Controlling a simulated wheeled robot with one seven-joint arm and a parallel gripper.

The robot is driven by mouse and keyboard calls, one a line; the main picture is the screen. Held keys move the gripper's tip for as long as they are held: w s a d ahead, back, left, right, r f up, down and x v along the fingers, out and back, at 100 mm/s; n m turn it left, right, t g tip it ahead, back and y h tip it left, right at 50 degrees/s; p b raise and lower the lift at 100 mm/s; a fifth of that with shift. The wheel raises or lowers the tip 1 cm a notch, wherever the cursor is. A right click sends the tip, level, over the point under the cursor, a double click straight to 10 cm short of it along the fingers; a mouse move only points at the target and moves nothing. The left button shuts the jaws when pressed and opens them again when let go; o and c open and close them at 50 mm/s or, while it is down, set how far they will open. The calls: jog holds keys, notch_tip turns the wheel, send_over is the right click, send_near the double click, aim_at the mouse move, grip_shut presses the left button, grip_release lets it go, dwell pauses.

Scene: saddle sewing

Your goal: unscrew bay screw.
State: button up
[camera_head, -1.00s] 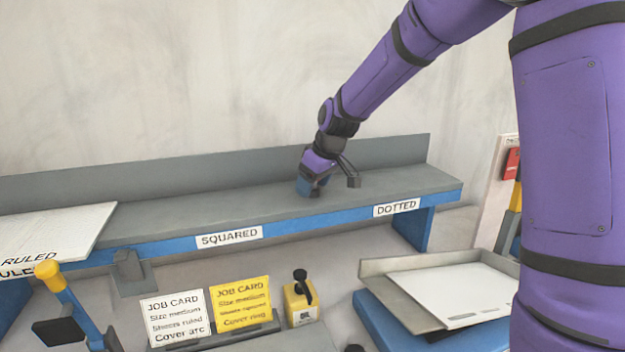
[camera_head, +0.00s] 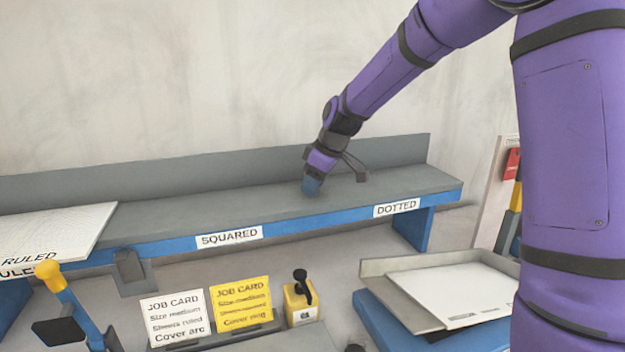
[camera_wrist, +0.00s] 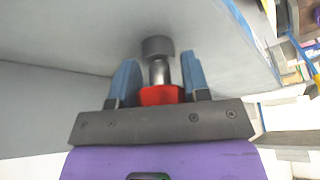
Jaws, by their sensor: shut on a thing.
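My gripper (camera_head: 312,187) is low over the grey shelf (camera_head: 250,200), between the SQUARED label (camera_head: 229,237) and the DOTTED label (camera_head: 396,208). In the wrist view my gripper (camera_wrist: 160,78) has its blue fingers on both sides of what looks like the bay screw (camera_wrist: 159,72).
A stack of ruled sheets (camera_head: 55,235) lies on the shelf's left end. A tray with white paper (camera_head: 465,293) is at the lower right.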

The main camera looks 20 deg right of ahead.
jog(key=shift+n+g+y, duration=0.3)
jog(key=shift+n+g, duration=0.3)
jog(key=shift+n, duration=1)
jog(key=shift+n, duration=0.4)
jog(key=shift+n+g, duration=0.7)
jog(key=shift+n, duration=0.6)
jog(key=shift+n, duration=0.7)
jog(key=shift+n+g, duration=0.6)
jog(key=shift+n, duration=0.4)
